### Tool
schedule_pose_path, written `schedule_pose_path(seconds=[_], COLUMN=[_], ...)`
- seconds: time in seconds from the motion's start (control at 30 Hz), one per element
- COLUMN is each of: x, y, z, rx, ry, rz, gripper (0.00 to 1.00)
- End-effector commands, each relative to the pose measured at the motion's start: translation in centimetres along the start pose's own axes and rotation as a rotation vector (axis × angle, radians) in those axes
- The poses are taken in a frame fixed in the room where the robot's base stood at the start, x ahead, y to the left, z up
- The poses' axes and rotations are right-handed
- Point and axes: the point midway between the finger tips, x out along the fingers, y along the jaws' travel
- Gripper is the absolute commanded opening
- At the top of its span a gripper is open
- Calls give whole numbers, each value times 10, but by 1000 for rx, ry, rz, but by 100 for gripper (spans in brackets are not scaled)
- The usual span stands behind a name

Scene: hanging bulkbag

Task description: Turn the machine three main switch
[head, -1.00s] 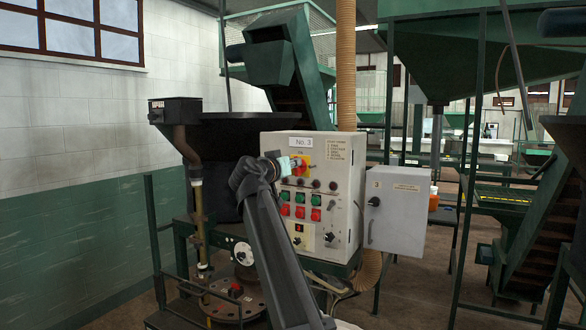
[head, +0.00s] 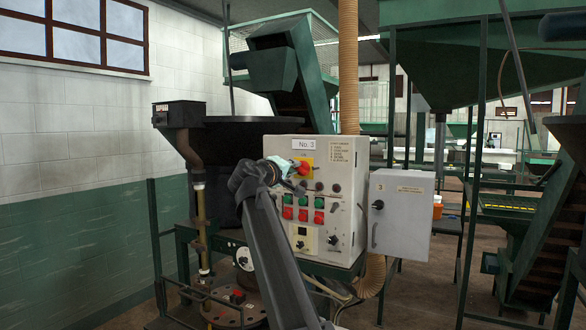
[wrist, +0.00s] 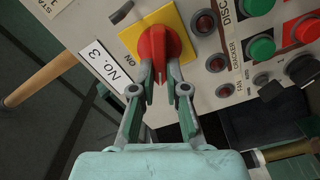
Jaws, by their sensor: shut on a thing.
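The main switch is a red rotary knob (wrist: 158,45) on a yellow plate (wrist: 182,22), on the control panel labelled No. 3. In the wrist view my gripper (wrist: 160,82) has one finger on each side of the knob's handle and is shut on it. The handle points down between the fingers, towards my palm. An "ON" mark shows on the panel left of the plate. In the head view the knob (head: 304,168) shows at the panel's upper left, and my gripper (head: 297,176) reaches it from the left, partly covering the plate.
The panel (head: 342,190) also carries lamps, green and red buttons (head: 303,208) and smaller knobs close below the switch. A grey box (head: 402,215) hangs to the right. A hose (head: 348,70) rises behind the panel. A dark hopper (head: 225,135) stands at left.

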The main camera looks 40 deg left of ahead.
Motion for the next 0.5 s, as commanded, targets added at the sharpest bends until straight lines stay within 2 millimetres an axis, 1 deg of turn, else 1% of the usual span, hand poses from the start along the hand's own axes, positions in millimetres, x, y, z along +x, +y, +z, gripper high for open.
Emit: schedule_pose_path(seconds=[0.2, 0.5], x=[0, 0], y=[-1, -4], z=[-1, 0], rx=[-192, -384], ry=[2, 2], rz=[1, 2], gripper=[0, 0])
